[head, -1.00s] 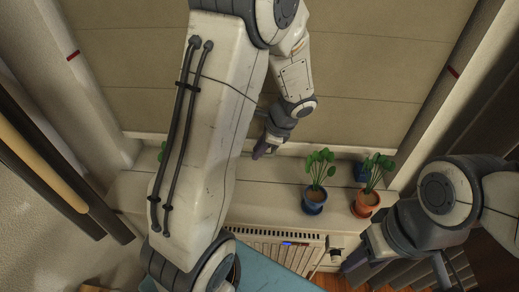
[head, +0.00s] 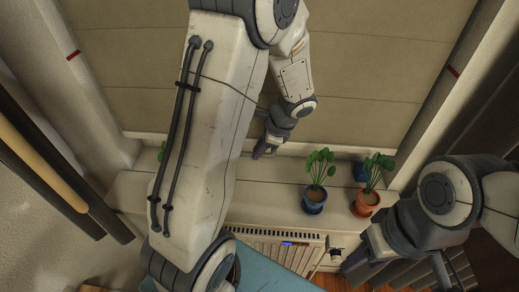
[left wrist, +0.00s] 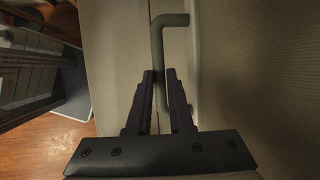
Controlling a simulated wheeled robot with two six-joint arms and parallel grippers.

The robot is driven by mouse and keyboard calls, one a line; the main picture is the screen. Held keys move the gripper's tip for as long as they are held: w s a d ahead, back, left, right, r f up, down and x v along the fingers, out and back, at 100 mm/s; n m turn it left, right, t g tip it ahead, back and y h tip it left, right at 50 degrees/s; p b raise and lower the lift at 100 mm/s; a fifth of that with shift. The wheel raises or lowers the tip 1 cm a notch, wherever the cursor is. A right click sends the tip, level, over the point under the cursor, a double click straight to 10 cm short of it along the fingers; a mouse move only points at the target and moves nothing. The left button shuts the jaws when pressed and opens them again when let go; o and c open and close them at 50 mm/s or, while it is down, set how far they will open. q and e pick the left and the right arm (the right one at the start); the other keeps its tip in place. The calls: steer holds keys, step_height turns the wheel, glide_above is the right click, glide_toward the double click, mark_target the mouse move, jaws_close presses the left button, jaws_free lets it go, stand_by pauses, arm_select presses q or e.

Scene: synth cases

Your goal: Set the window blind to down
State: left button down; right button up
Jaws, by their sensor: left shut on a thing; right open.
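The beige window blind (head: 370,70) hangs across the window in the head view. Its cloth reaches down to a pale strip (head: 330,150) just above the sill. My left gripper (head: 263,152) is low in front of the blind. In the left wrist view its fingers (left wrist: 160,74) are shut on a grey bent bar handle (left wrist: 172,20), whose lower part runs between them. My left arm hides part of the blind and its lower left edge. My right gripper (head: 353,262) is open and empty at the lower right, away from the blind.
Potted plants in a blue pot (head: 314,203) and an orange pot (head: 366,204) stand on the sill (head: 280,190), right of my left gripper. A radiator (head: 275,250) is below. Red marks (head: 73,55) show on the side frames. A blue surface (head: 262,272) lies in front.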

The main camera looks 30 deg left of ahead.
arm_select(q)
steer(key=f+b, duration=0.6)
steer(key=f, duration=0.1)
steer(key=shift+w+f, duration=0.2)
steer(key=shift+s+d+r, duration=0.1)
steer(key=c, duration=0.8)
jaws_free()
steer(key=v, duration=1)
steer(key=shift+r, duration=0.2)
